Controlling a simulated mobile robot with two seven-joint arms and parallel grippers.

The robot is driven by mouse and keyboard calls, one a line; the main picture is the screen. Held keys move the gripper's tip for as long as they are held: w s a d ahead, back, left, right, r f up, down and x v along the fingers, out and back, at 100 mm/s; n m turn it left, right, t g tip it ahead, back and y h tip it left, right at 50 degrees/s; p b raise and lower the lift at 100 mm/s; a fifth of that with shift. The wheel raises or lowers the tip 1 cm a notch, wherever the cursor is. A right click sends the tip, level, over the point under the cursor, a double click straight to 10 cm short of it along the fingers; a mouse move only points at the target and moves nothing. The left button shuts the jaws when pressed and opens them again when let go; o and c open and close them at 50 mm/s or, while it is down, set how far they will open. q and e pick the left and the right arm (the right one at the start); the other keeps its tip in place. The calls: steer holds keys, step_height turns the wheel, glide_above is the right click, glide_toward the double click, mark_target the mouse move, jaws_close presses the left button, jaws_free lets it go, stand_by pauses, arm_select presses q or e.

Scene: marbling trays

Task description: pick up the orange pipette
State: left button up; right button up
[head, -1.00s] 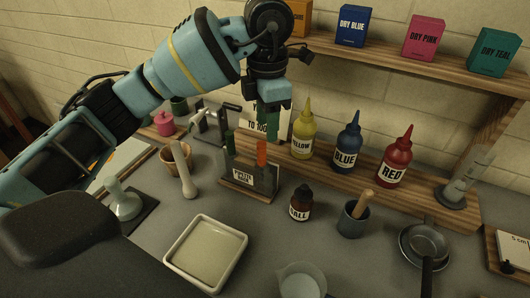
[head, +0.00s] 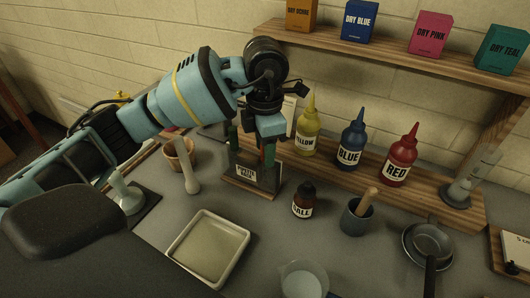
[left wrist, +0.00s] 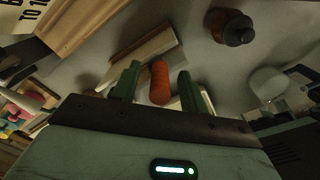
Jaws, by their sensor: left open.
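The orange pipette (left wrist: 159,82) stands between the two green fingers of my left gripper (left wrist: 159,88) in the left wrist view, with a gap on each side. In the head view the left gripper (head: 267,154) points down over the pipette rack (head: 245,176) and hides most of the orange pipette. The gripper is open, its fingers reaching down around the pipette's upper part. My right gripper is not in view.
A brown gall bottle (head: 303,201) stands just right of the rack. Yellow (head: 307,134), blue (head: 351,148) and red (head: 400,160) bottles stand behind on a wooden riser.

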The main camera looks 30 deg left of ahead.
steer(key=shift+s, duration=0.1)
arm_select(q)
steer(key=c, duration=0.7)
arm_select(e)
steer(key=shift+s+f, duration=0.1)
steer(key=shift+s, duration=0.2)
